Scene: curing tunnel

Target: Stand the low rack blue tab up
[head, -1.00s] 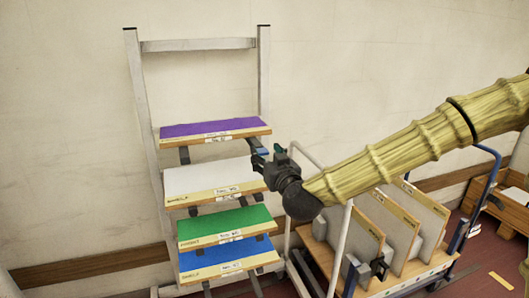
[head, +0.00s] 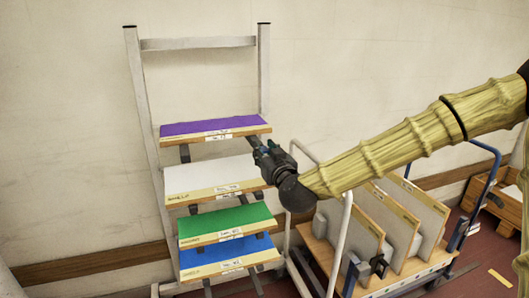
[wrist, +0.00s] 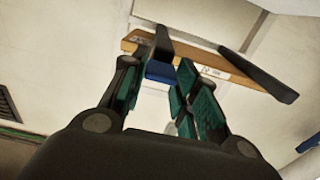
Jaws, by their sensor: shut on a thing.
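The blue tab (wrist: 160,71) shows in the wrist view at the end of a dark bar, between my gripper's fingers (wrist: 173,77), under a wood-edged shelf. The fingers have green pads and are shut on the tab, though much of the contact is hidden. In the head view my gripper (head: 258,147) is at the right side of the rack (head: 265,75), just below the right end of the purple-topped shelf (head: 210,128). The tab is hidden behind the gripper there, so whether it lies flat or is raised cannot be told from that view.
Below are white (head: 205,180), green (head: 225,220) and blue (head: 225,255) topped boards with labelled wooden edges. A trolley with upright grey panels (head: 355,225) and a white frame post (head: 340,240) stands close right.

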